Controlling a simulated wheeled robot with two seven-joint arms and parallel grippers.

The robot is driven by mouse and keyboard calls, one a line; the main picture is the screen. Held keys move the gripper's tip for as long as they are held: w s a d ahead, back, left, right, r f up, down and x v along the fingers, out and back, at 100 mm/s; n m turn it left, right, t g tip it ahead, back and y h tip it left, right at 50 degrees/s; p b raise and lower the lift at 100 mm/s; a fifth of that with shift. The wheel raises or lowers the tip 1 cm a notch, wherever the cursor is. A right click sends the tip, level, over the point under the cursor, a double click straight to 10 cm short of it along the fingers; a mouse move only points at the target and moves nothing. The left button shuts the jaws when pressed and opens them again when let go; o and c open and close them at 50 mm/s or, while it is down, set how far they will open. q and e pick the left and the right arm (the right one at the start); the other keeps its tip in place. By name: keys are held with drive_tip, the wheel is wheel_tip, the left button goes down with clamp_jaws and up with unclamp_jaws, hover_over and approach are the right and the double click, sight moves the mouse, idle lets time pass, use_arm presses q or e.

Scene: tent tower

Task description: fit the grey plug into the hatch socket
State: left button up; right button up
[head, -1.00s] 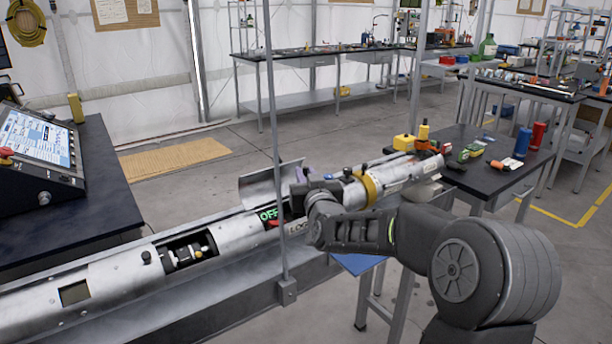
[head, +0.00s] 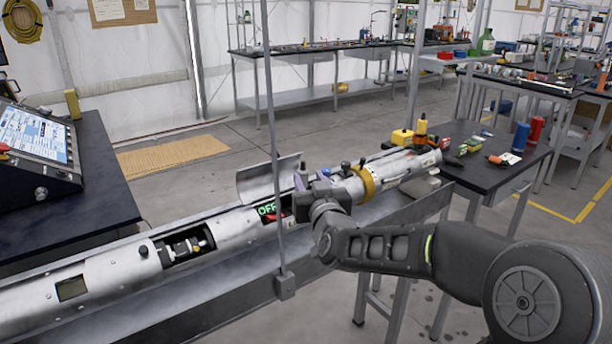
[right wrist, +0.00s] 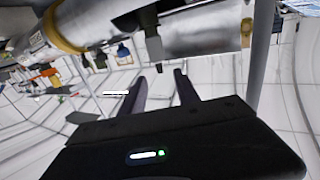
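A long silver tube has an open hatch with a raised curved cover (head: 268,181). Beside it, a green "OFF" display (head: 267,209) and a small red part (head: 274,218) show in the opening. My right gripper (head: 304,182) is at the tube just right of the hatch, partly hidden by its own wrist. In the right wrist view its two dark fingers (right wrist: 160,82) are apart with nothing seen between them. A dark grey piece (right wrist: 154,47) hangs at the tube just beyond the fingertips; I cannot tell whether it is the plug. The socket is not clearly seen. My left gripper is out of view.
A thin upright post (head: 274,140) stands in front of the tube. Another opening (head: 187,247) with fittings lies to the left. A yellow ring (head: 366,181) circles the tube on the right. A dark table (head: 500,150) with small items stands behind right.

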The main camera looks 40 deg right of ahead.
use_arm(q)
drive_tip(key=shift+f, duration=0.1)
use_arm(e)
drive_tip(key=shift+v, duration=0.8)
